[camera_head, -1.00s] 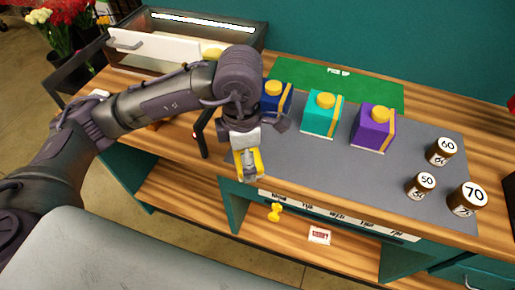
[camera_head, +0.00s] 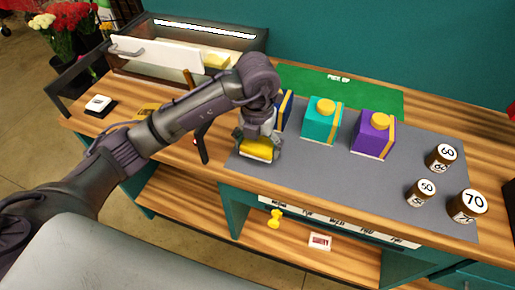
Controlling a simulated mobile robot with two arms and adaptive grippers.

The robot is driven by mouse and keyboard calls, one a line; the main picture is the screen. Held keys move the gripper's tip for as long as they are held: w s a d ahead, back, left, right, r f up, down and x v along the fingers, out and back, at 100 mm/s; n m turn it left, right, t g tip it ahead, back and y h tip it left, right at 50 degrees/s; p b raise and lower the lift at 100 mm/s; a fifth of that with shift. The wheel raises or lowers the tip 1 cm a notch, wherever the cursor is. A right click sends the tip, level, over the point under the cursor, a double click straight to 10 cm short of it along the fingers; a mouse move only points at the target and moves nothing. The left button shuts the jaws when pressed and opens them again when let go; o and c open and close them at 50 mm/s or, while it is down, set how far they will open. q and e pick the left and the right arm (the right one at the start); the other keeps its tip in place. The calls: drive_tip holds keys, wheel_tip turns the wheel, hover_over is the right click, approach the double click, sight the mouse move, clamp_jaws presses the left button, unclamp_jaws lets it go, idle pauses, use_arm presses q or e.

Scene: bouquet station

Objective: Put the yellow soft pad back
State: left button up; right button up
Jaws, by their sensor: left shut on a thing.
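My left gripper (camera_head: 257,142) is over the left front part of the grey mat (camera_head: 320,178), pointing down. It is shut on a yellow pad (camera_head: 258,151), which shows below the fingers. I cannot tell whether the pad touches the mat. Another yellow block (camera_head: 216,61) sits in the glass-fronted case (camera_head: 165,68) at the back left. My right gripper is not in view.
A blue box (camera_head: 285,108), partly hidden by my arm, a teal box (camera_head: 322,121) and a purple box (camera_head: 373,135) stand on the mat. Weights (camera_head: 467,206) stand at right. A green pick-up mat (camera_head: 340,88) lies behind, partly clear. A yellow pushpin (camera_head: 275,218) is at the front.

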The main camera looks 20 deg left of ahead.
sight(257, 150)
use_arm(q)
drive_tip(key=w, duration=0.1)
drive_tip(key=w+f, duration=0.1)
drive_tip(key=shift+w+a+f+p, duration=0.3)
drive_tip(key=shift+w+a, duration=0.05)
drive_tip(key=shift+a, duration=0.05)
wheel_tip(257, 150, down, 3)
drive_tip(key=shift+f+p, duration=0.1)
drive_tip(key=shift+p, duration=0.6)
drive_tip(key=shift+f, duration=0.4)
drive_tip(key=shift+f, duration=0.15)
drive_tip(key=o, duration=0.9)
